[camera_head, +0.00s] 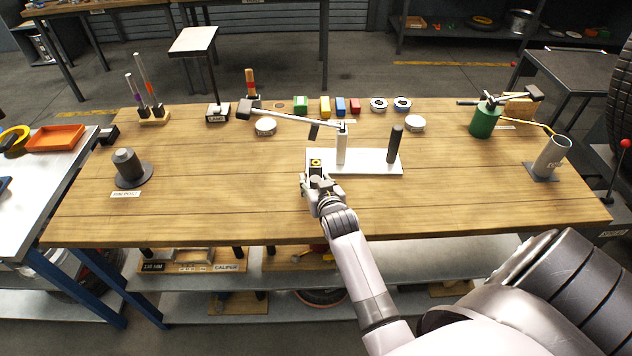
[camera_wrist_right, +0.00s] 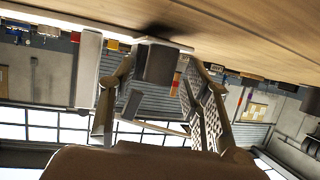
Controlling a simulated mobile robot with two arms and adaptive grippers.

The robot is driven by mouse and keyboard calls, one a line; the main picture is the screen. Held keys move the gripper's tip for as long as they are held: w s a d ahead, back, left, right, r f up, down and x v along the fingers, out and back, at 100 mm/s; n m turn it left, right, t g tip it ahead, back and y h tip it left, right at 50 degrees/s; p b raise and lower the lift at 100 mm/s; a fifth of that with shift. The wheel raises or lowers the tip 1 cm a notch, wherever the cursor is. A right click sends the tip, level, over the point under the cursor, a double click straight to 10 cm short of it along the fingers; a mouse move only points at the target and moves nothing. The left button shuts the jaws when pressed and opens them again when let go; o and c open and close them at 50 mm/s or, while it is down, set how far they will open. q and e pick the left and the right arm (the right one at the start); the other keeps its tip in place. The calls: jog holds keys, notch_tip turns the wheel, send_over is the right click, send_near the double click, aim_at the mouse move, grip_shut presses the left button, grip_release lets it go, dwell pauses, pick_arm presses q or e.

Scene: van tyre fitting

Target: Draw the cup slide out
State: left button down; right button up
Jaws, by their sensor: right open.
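A press-like fixture stands on a pale base plate (camera_head: 368,168) in the middle of the wooden bench, with a light post (camera_head: 341,148), a long lever (camera_head: 285,115) and a dark upright post (camera_head: 394,144). A small dark block with a yellow marked top (camera_head: 315,162) sits at the plate's left end; I take it to be the cup slide. My right gripper (camera_head: 312,180) is at this block, on its near side. In the right wrist view my fingers (camera_wrist_right: 163,75) are spread either side of a dark grey block (camera_wrist_right: 161,63); contact cannot be told. My left gripper is not in view.
White round tins stand behind the plate (camera_head: 265,127) and right of it (camera_head: 415,123). Coloured blocks (camera_head: 325,107) line the back. A green canister (camera_head: 484,122) and a grey tube (camera_head: 551,156) stand right, a dark stepped post (camera_head: 127,164) left. The bench front is mostly clear.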

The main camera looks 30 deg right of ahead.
jog(key=v, duration=0.7)
jog(key=shift+s+a, duration=0.1)
jog(key=shift+s, duration=0.15)
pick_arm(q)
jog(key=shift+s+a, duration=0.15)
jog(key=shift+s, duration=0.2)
